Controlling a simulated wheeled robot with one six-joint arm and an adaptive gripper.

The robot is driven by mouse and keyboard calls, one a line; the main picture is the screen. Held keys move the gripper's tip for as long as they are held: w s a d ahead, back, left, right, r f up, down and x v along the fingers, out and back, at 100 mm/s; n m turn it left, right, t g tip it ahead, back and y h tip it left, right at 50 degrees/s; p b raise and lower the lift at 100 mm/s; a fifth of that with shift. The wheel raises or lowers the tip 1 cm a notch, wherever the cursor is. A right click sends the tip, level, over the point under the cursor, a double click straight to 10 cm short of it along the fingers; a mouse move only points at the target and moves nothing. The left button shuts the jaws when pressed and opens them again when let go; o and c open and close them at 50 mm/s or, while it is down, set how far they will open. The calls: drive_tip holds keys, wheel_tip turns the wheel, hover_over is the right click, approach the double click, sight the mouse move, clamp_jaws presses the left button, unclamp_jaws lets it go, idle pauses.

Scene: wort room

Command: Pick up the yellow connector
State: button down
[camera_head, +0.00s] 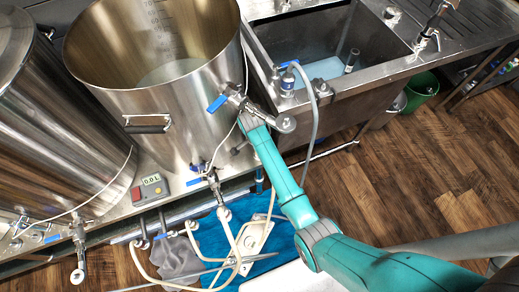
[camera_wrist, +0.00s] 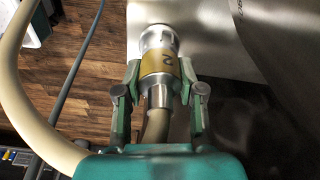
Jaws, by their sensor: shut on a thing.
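The yellow connector (camera_wrist: 158,64) is a silver metal fitting with a yellow band, in the middle of the wrist view. A beige hose (camera_wrist: 157,125) runs from its lower end toward my wrist. My gripper (camera_wrist: 160,72) has one green-grey finger on each side of the connector and is shut on it around the yellow band. In the head view my teal arm reaches up to the side of the large open steel kettle (camera_head: 185,110). The fingers and connector cannot be made out clearly there.
A steel sink (camera_head: 375,45) stands behind, with a blue-handled valve (camera_head: 218,103) on the kettle's side nearby. A closed steel vessel (camera_head: 50,120) stands at left. Loose hoses and a blue cloth (camera_head: 215,240) lie below. Wooden floor at right is mostly clear.

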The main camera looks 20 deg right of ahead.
drive_tip(key=shift+r, duration=0.15)
drive_tip(key=shift+s+d+r, duration=0.1)
drive_tip(key=shift+s+r, duration=0.05)
drive_tip(key=shift+r, duration=0.05)
wheel_tip(320, 180, up, 7)
drive_tip(key=shift+f, duration=0.15)
drive_tip(key=s+d, duration=1.4)
drive_tip(key=shift+f, duration=0.2)
drive_tip(key=shift+w+r, duration=0.1)
drive_tip(key=shift+r, duration=0.05)
drive_tip(key=shift+r, duration=2.1)
